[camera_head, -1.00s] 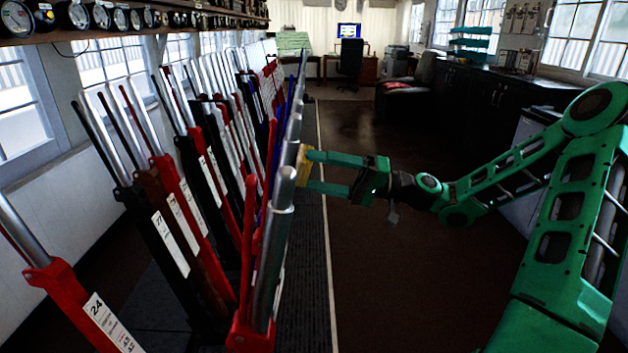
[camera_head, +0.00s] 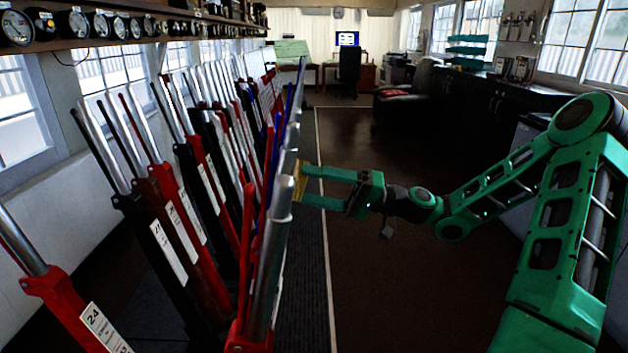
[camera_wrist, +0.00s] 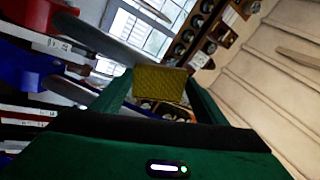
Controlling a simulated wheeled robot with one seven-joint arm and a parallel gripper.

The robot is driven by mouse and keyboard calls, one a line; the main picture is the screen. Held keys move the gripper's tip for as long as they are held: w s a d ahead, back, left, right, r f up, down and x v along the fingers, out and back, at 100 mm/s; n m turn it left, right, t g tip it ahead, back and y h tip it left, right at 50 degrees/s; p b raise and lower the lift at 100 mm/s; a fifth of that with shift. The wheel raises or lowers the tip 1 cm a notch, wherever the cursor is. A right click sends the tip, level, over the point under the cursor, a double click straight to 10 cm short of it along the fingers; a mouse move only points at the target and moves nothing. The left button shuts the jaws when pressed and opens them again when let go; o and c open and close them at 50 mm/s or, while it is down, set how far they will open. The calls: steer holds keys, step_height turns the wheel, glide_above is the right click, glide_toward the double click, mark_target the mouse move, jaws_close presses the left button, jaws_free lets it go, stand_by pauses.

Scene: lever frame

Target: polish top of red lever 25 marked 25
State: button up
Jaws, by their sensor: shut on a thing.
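My gripper (camera_head: 305,186) is shut on a yellow pad (camera_wrist: 160,83), which shows between its fingers in the wrist view. In the head view the pad (camera_head: 299,178) is at the fingertips, just right of and partly behind the top of the nearest leaning lever. That lever has a silver handle (camera_head: 268,265) and a red base (camera_head: 250,336). Its number is not visible, so I cannot confirm that it is lever 25. Whether the pad touches any handle I cannot tell. The red lever marked 24 (camera_head: 62,297) stands at the lower left.
A dense row of red, black and blue levers (camera_head: 185,185) runs away on the left, under a shelf of dials (camera_head: 105,22). Open dark floor (camera_head: 400,285) lies below my arm. An armchair (camera_head: 408,95) and dark cabinets (camera_head: 485,100) stand farther back.

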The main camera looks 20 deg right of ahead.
steer(key=shift+a+f, duration=0.2)
steer(key=shift+f, duration=0.1)
steer(key=v, duration=0.6)
stand_by(0.5)
steer(key=shift+d, duration=0.1)
steer(key=v, duration=0.3)
steer(key=shift+w, duration=0.1)
stand_by(0.6)
